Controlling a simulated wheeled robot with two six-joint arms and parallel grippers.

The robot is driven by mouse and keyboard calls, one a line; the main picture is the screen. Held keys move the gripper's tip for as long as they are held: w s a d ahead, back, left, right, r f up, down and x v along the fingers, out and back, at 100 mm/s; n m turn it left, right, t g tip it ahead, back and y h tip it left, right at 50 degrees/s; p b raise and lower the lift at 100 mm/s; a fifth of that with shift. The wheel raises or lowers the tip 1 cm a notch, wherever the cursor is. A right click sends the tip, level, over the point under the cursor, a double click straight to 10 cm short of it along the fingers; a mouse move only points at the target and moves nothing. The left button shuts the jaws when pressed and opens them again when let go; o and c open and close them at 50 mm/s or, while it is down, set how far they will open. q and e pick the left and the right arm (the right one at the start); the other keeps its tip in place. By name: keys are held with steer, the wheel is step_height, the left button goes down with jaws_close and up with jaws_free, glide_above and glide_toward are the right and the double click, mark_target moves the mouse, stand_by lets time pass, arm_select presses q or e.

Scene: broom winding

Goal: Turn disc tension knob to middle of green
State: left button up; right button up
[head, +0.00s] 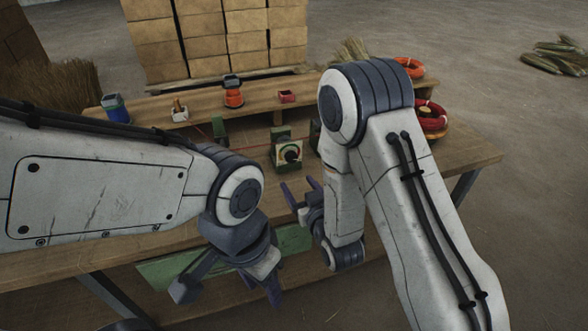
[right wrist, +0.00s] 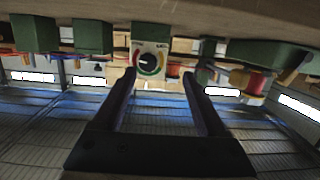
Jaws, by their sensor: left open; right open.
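The disc tension knob (head: 290,153) is a small dark knob on a white dial plate with a coloured ring, mounted on a green block (head: 283,134) on the table. The right wrist view appears inverted and shows the knob (right wrist: 147,61) on its dial, with red and green arcs around it. The pointer's exact position is too small to tell. My right gripper (head: 301,192) is open and empty, in front of the dial and apart from it; its fingers (right wrist: 165,85) show either side below the dial. My left gripper (head: 229,287) is open and empty by the table's front edge.
The wooden table (head: 455,158) carries a raised back shelf with a blue container (head: 116,108), an orange-and-dark item (head: 233,92) and a red box (head: 287,96). Red coils (head: 430,115) lie at right. Stacked boxes (head: 215,40) stand behind. A green panel (head: 295,240) is at the front edge.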

mark_target(293, 160)
steer(key=shift+s+d+f+t+b, duration=0.15)
steer(key=shift+d+f+t+b, duration=0.05)
steer(key=shift+d+t, duration=0.35)
steer(key=shift+s+d+f+t+b, duration=0.1)
steer(key=shift+d+f+t+b, duration=0.1)
steer(key=shift+d+t, duration=0.35)
steer(key=shift+w+a+b, duration=0.1)
steer(key=shift+b, duration=0.35)
steer(key=b+x, duration=0.2)
steer(key=b, duration=0.6)
steer(key=shift+w+f, duration=0.1)
steer(key=shift+w, duration=0.05)
steer(key=x, duration=0.6)
steer(key=shift+w+a+r, duration=0.15)
steer(key=shift+w+r, duration=0.15)
steer(key=shift+r, duration=0.05)
steer(key=shift+w+a+p, duration=0.25)
steer(key=shift+w+p, duration=0.05)
steer(key=shift+w, duration=0.3)
jaws_close()
